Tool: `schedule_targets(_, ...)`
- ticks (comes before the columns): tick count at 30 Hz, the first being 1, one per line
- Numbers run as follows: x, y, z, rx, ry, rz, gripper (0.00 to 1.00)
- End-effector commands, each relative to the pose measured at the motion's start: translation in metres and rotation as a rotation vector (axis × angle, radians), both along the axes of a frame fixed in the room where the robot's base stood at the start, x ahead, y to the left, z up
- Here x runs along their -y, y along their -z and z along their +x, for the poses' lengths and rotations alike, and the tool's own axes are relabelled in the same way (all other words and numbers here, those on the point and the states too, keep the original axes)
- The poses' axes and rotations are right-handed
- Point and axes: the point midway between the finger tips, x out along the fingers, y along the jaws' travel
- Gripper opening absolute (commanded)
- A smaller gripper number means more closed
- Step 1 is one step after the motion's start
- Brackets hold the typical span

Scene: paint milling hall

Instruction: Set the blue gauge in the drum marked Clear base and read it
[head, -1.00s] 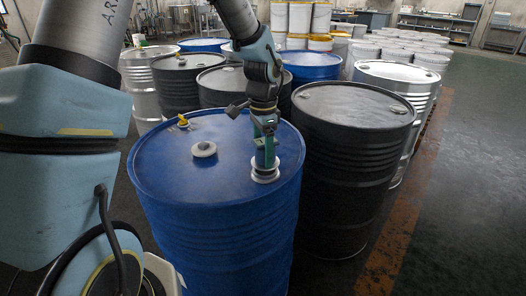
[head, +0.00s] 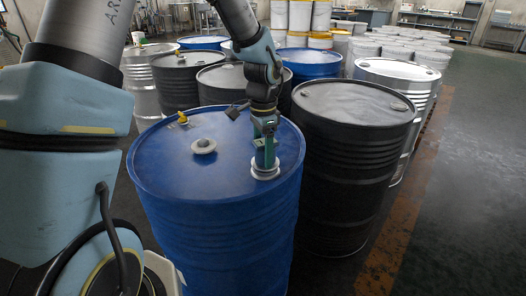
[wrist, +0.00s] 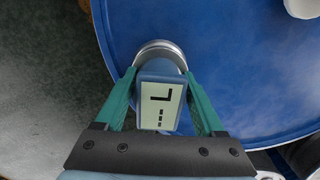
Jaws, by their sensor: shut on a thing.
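My gripper (head: 266,152) has green fingers shut on the blue gauge (wrist: 162,70). It holds the gauge upright at the pale metal-rimmed opening (head: 264,173) near the right edge of the front blue drum (head: 215,240). In the wrist view the gauge's pale screen (wrist: 160,107) faces the camera and shows dashes and an L-like sign. The round metal rim (wrist: 158,48) shows just beyond the gauge. The gauge's lower end is hidden, so I cannot tell how deep it sits. No name is readable on the drum.
A white cap (head: 204,146) and a small yellow fitting (head: 183,118) stand on the same lid. A black drum (head: 353,165) is close on the right; other drums stand behind. The floor (head: 470,200) at the right is clear.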

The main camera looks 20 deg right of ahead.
Motion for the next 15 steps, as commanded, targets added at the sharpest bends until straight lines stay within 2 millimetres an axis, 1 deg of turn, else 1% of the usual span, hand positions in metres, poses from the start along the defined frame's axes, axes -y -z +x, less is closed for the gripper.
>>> schedule_targets(10, 0.0, 0.0089, 0.0, 0.0, 0.0, 0.0, 0.0)
schedule_targets(11, 0.0, 0.0088, 0.0, 0.0, 0.0, 0.0, 0.72)
schedule_targets(15, 0.0, 0.0082, 0.0, 0.0, 0.0, 0.0, 0.88)
